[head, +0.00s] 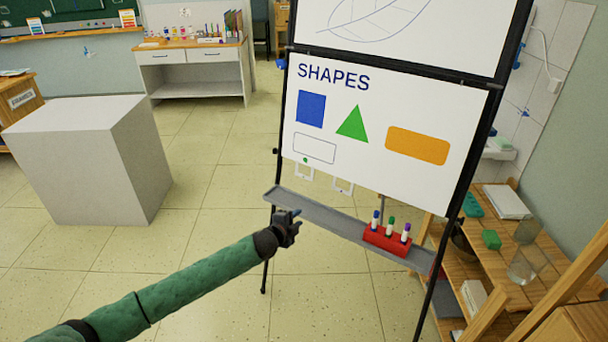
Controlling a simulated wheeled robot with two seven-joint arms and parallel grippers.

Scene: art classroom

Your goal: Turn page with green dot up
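A white page headed "SHAPES" (365,150) hangs on a black-framed easel (467,170). It shows a blue square, a green triangle, an orange rounded bar and an outlined rectangle. A small green dot (305,160) sits near its lower left edge. Above is another sheet with a leaf drawing (375,18), cut off by the frame. My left gripper (293,222) is at the tray, below the dot and apart from the page; its finger gap is unclear. My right gripper is out of view.
The grey easel tray (330,218) carries a red marker holder (387,240) with several markers. A wooden shelf with jars (527,262) stands close on the right. A white block (90,160) stands left. Open tiled floor lies between the block and easel.

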